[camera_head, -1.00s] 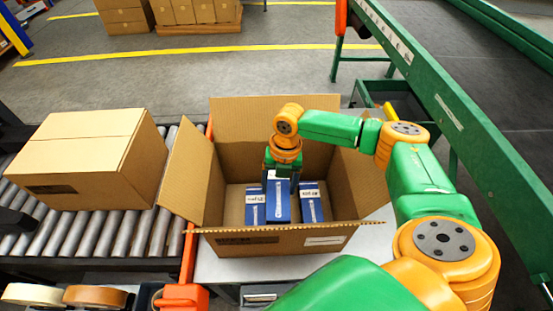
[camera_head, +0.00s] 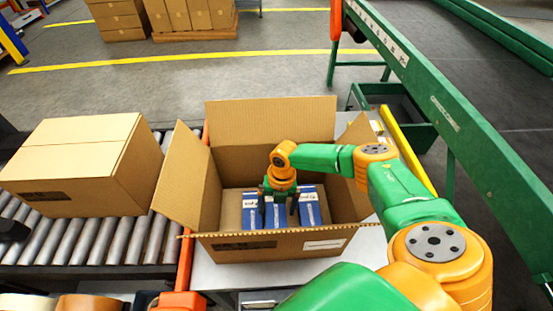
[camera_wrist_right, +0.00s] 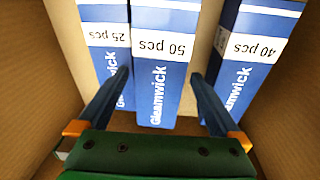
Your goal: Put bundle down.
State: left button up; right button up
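An open cardboard box (camera_head: 250,247) holds three blue and white bundles standing side by side. The middle bundle (camera_head: 275,217), labelled "50 pcs" in the right wrist view (camera_wrist_right: 160,88), stands between the left bundle (camera_head: 250,212), labelled "25 pcs" (camera_wrist_right: 106,45), and the right bundle (camera_head: 310,208), labelled "40 pcs" (camera_wrist_right: 240,60). My right gripper (camera_head: 277,207) is inside the box, its fingers spread on both sides of the middle bundle. In the wrist view the fingers (camera_wrist_right: 160,73) look open, with slight gaps beside it. The bundles' undersides are hidden. My left gripper is not in view.
A closed carton (camera_head: 75,160) stands on the roller conveyor (camera_head: 90,240) to the left. The box's flaps stand open around my right arm. A green-framed belt conveyor (camera_head: 450,120) runs along the right. Tape rolls (camera_head: 85,302) sit at the front left.

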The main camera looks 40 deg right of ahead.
aim_at(280, 206)
notch_tip(280, 206, up, 12)
jog(key=d, duration=0.1)
jog(key=shift+w+d+p, duration=0.15)
jog(key=shift+d+p, duration=0.1)
jog(key=shift+p, duration=0.15)
jog(key=shift+r, duration=0.1)
